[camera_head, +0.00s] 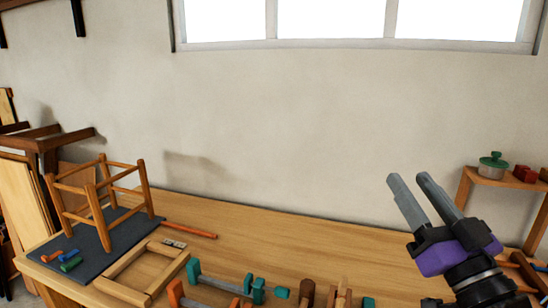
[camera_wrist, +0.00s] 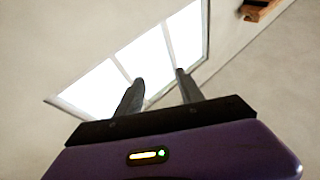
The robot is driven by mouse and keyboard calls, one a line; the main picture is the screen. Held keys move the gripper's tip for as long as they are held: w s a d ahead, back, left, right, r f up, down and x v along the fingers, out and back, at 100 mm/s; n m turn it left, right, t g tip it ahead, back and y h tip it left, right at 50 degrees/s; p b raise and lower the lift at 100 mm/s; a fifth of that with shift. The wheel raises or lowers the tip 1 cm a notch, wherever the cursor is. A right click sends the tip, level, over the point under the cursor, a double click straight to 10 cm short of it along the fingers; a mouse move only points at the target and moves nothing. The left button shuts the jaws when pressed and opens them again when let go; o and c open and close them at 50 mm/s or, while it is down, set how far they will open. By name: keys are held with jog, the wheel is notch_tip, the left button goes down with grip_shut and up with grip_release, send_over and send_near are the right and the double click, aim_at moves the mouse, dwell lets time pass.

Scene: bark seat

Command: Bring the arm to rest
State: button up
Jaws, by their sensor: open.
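My gripper (camera_head: 408,190) is raised above the right part of the workbench in the head view. Its two grey fingers point up and to the left, apart from each other, with nothing between them. In the wrist view the open fingers (camera_wrist: 158,82) stand against the wall and the bright window (camera_wrist: 135,65). My gripper touches nothing.
The wooden workbench (camera_head: 290,250) holds an upturned stool frame (camera_head: 98,200) on a dark mat (camera_head: 125,236), a wooden frame (camera_head: 148,275), and several clamps along the front edge. A small shelf (camera_head: 500,180) with a green-lidded jar (camera_head: 493,166) stands right of my gripper.

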jog(key=s+d+f+m+g+h+b, duration=0.1)
jog(key=s+f+m+h, duration=0.35)
jog(key=s+f, duration=0.35)
jog(key=s+d+f+m+h+b, duration=0.15)
jog(key=s+f+m+h, duration=0.35)
jog(key=f, duration=0.5)
jog(key=s+a+f+n+g+y+b, duration=0.2)
jog(key=s+f+n+g, duration=0.1)
jog(key=s+f, duration=0.7)
jog(key=s+a+f+n+g+y+b, duration=0.2)
jog(key=s+f+n, duration=0.3)
jog(key=s+f, duration=0.5)
jog(key=s+g, duration=0.1)
jog(key=s, duration=0.5)
jog(key=shift+s+a+f+g+y, duration=0.2)
jog(key=shift+a+f+g+y, duration=0.1)
jog(key=shift+a+f+y, duration=0.1)
